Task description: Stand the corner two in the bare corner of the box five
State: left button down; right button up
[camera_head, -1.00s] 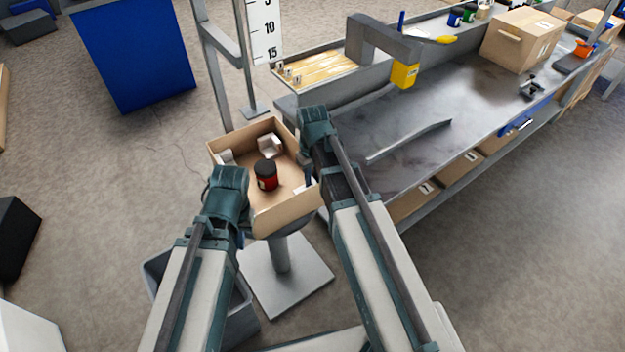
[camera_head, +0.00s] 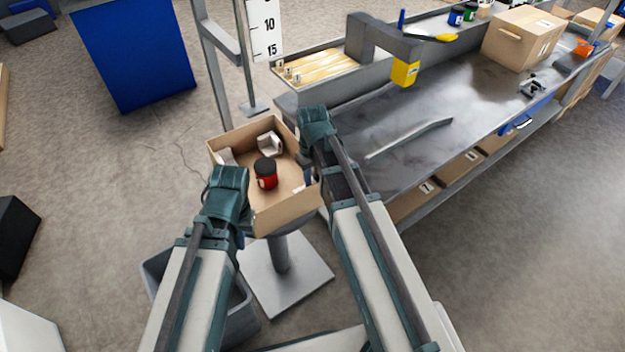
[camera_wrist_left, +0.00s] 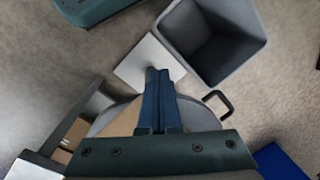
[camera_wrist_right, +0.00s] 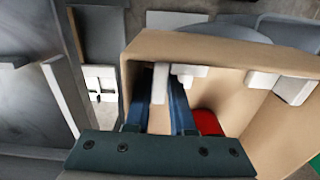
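The box five (camera_head: 285,213) is an open cardboard box on a round pedestal. A red jar with a black lid (camera_head: 266,174) stands inside. White corner pieces stand at its far corner (camera_head: 268,144) and left corner (camera_head: 226,157); another shows along a wall in the right wrist view (camera_wrist_right: 282,86). My right gripper (camera_head: 309,179) reaches into the box near its right corner. Its fingers are shut on a white piece, apparently corner two (camera_wrist_right: 159,84), close to the walls; contact with the floor is hidden. My left gripper (camera_wrist_left: 159,80) is shut and empty outside the box.
A grey workbench (camera_head: 400,135) with a yellow-tipped arm (camera_head: 404,74) stands close to the box's right. A grey bin (camera_wrist_left: 212,50) stands on the floor below my left arm. A measuring post (camera_head: 262,30) rises behind the box. Open floor lies left.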

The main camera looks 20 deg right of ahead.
jog(key=o, duration=0.4)
jog(key=shift+r, duration=0.15)
notch_tip(320, 180, up, 14)
jog(key=p, duration=1.4)
jog(key=shift+f, duration=0.2)
jog(key=s+a+r+p, duration=0.2)
jog(key=s+a, duration=0.3)
jog(key=s, duration=0.2)
jog(key=s+a+r+h+p, duration=0.1)
jog(key=s+a+r+p, duration=0.2)
jog(key=s+a, duration=0.2)
jog(key=shift+s+a+r, duration=0.2)
jog(key=shift+s+r, duration=0.05)
jog(key=shift+s, duration=0.9)
